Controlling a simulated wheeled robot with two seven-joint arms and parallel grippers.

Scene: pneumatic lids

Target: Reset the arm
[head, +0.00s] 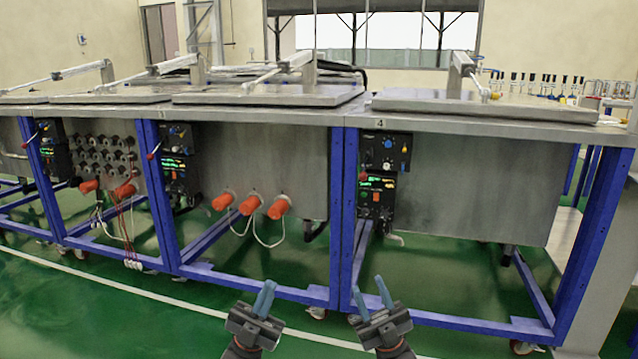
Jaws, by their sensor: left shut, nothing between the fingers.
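My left gripper (267,288) is low in the head view, left of centre, pointing up and away from me. Its blue fingers are together with nothing between them. My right gripper (367,284) is to its right at about the same height. Its blue fingers are spread apart and the gap between them is empty. Both grippers are in front of the bench, apart from it and from each other. Most of both arms is outside the view.
A long steel bench on blue legs (342,215) spans the view. Closed-looking lids (268,94) with pneumatic arms lie on top. Control panels (384,152) and orange plugs (278,208) are on its front. Green floor (120,310) is clear in front.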

